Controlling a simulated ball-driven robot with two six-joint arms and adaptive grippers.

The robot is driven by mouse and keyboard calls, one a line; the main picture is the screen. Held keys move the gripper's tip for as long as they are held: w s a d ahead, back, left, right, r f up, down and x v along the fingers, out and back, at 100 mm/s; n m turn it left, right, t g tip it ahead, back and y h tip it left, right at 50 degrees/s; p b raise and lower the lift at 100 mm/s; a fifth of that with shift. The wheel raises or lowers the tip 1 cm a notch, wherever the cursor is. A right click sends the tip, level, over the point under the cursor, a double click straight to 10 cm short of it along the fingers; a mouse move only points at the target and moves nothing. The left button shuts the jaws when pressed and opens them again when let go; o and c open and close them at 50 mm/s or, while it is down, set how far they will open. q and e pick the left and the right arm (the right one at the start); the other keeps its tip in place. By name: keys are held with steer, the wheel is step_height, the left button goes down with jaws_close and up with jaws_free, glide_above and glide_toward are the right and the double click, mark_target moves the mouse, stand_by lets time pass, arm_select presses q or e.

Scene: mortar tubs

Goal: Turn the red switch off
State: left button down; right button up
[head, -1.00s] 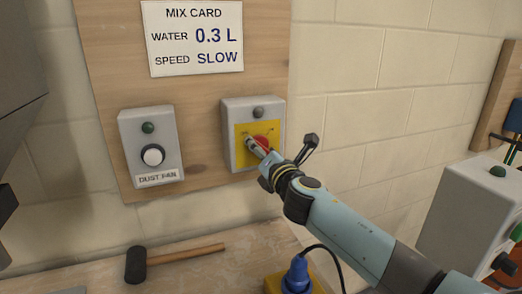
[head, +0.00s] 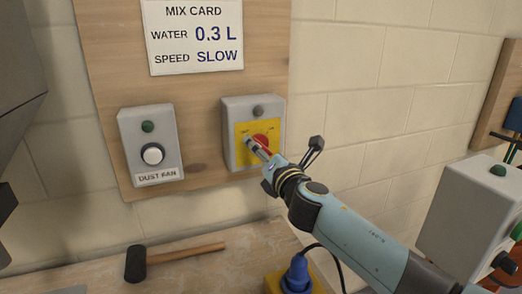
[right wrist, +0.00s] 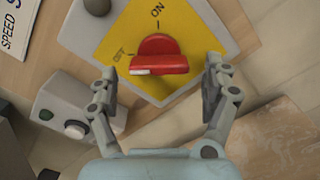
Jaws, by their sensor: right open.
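The red switch (head: 262,140) is a round knob with a raised grip on a yellow plate (head: 243,159) of a grey wall box. It also shows in the right wrist view (right wrist: 160,47). There the white-marked end (right wrist: 143,71) of its grip points left, on the OFF side and away from ON. My right gripper (head: 284,146) is in front of the box, with one finger covering part of the plate. In the right wrist view my right gripper (right wrist: 162,70) is wide open, its fingers apart from the knob on either side. My left gripper is out of view.
A grey DUST FAN box (head: 152,178) with a white button is left of the switch box, below the mix card (head: 195,38). A mallet (head: 180,254) lies on the bench below. A blue plug (head: 297,274) and a grey box (head: 461,215) are at the right.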

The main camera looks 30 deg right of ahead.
steer(key=v, duration=1)
steer(key=shift+s+f, duration=0.1)
steer(key=shift+s, duration=0.05)
